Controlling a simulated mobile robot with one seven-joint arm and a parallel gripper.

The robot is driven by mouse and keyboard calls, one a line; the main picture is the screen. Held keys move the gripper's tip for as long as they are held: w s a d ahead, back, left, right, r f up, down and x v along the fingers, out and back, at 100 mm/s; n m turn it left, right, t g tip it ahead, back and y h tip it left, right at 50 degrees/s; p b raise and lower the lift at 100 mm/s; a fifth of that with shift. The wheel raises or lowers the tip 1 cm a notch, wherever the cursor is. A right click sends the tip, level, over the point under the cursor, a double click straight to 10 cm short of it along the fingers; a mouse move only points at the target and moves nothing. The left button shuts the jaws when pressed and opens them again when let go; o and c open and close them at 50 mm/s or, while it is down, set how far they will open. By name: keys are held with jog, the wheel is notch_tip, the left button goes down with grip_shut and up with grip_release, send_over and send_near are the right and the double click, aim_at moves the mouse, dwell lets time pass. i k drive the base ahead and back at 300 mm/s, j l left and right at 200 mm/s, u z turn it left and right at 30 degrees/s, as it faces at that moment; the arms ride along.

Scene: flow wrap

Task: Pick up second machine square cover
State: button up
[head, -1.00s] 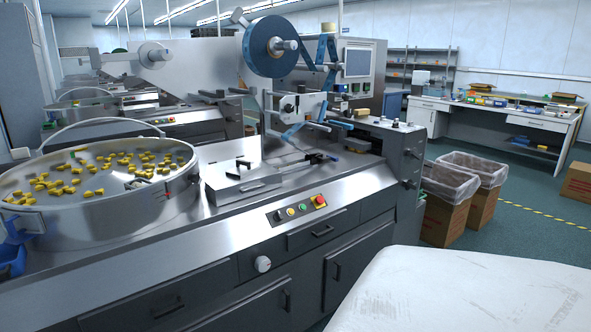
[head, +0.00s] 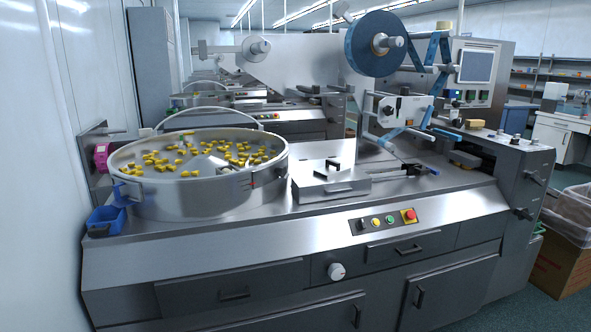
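A square metal cover (head: 330,188) with a dark handle on top lies on the steel deck of the nearest wrapping machine (head: 300,238). It sits just right of a large round bowl (head: 200,195) holding many small yellow pieces. Another similar machine (head: 290,122) stands behind in the row; I cannot make out a square cover on it. I cannot tell from the picture which machine counts as the second. My gripper is not in view.
A blue bin (head: 106,221) hangs at the machine's left end. A blue film reel (head: 376,46) stands above the deck. A control panel with a red button (head: 409,216) is on the front. A lined carton (head: 565,235) stands on the floor at right.

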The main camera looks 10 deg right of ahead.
aim_at(335, 169)
jog(key=z, duration=0.4)
jog(key=i+l+u, duration=0.15)
jog(key=i+l, duration=0.2)
jog(key=i+l+u, duration=0.15)
jog(key=i+l, duration=0.3)
jog(key=i+l+u, duration=0.15)
jog(key=i+l, duration=0.25)
jog(key=i+l+u, duration=0.15)
jog(key=i+l, duration=0.2)
jog(key=l, duration=0.2)
jog(key=i+l+u, duration=0.15)
jog(key=i+l, duration=0.15)
jog(key=l, duration=0.2)
